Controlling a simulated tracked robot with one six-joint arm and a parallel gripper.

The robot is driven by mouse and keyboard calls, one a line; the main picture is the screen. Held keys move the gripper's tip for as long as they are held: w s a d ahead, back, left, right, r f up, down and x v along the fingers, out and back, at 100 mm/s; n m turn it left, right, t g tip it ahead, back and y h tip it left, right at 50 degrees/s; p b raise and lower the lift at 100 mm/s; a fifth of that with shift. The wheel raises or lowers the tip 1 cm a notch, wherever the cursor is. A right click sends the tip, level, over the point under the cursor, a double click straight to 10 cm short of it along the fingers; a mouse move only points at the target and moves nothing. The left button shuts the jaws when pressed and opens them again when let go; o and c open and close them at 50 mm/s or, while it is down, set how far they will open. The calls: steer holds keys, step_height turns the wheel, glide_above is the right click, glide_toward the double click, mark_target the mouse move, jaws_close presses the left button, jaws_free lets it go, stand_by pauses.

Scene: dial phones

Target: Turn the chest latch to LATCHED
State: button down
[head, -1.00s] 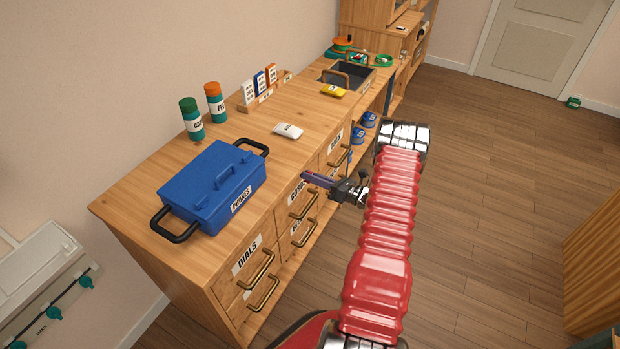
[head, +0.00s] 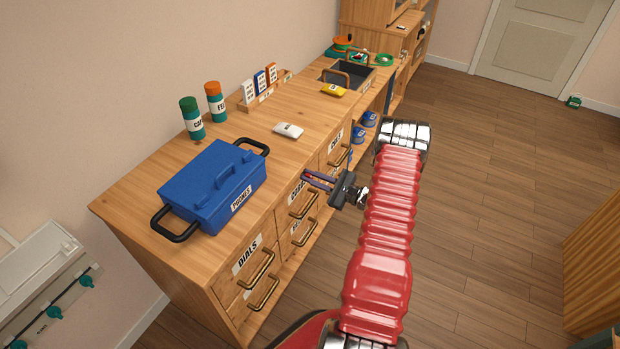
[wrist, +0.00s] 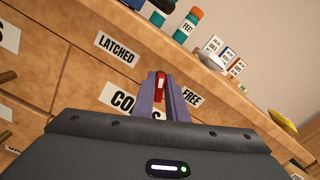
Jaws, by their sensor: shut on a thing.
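The chest latch (wrist: 159,87) is a small red handle with a white stripe on the wooden chest front. In the wrist view it sits between the LATCHED label (wrist: 117,48) on the left and the FREE label (wrist: 192,97) on the right, just above the drawer label starting "CO" (wrist: 122,99). My gripper (wrist: 161,78) has its two purple fingers closed around the latch. In the head view my gripper (head: 308,177) is against the chest front below the counter edge, and the latch is mostly hidden by the fingers. I cannot tell exactly which label the latch points to.
The chest (head: 110,207) has drawers with protruding brass handles, including one (head: 304,206) below my gripper.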

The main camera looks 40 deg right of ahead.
steer(key=n, duration=0.3)
steer(key=shift+s+a+f+n, duration=0.1)
steer(key=shift+a+n, duration=0.1)
steer(key=shift+n, duration=0.1)
stand_by(0.4)
steer(key=c, duration=2.1)
jaws_free()
steer(key=shift+d, duration=0.1)
steer(key=v, duration=1.3)
steer(key=shift+s, duration=0.4)
